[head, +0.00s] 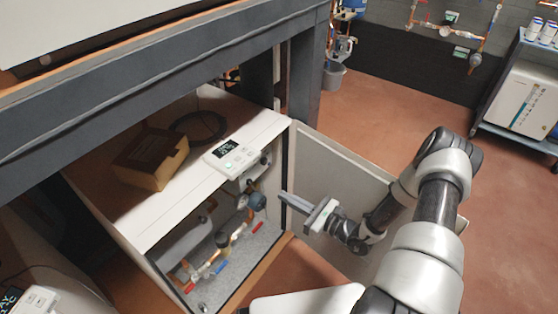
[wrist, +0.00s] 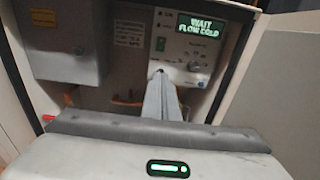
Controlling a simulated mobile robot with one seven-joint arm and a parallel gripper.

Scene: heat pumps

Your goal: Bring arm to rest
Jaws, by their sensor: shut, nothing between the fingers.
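My arm reaches up from the bottom right of the head view and bends over the open cabinet door (head: 345,178). My gripper (head: 284,195) is shut and empty, its fingers pointing left toward the opening of the white cabinet (head: 262,122). The gripper also shows in the wrist view (wrist: 160,76), with its closed fingers in front of a control panel (wrist: 190,48). The panel display (wrist: 205,25) reads "WAIT FLOW COLD". I cannot tell whether the fingertips touch anything.
Pipes and valves (head: 215,240) show inside the cabinet. A cardboard box (head: 150,158) and a control unit (head: 233,156) sit on its top. A dark bench frame (head: 306,75) stands over it. Red floor (head: 390,95) is clear behind the door. A cart (head: 520,95) stands far right.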

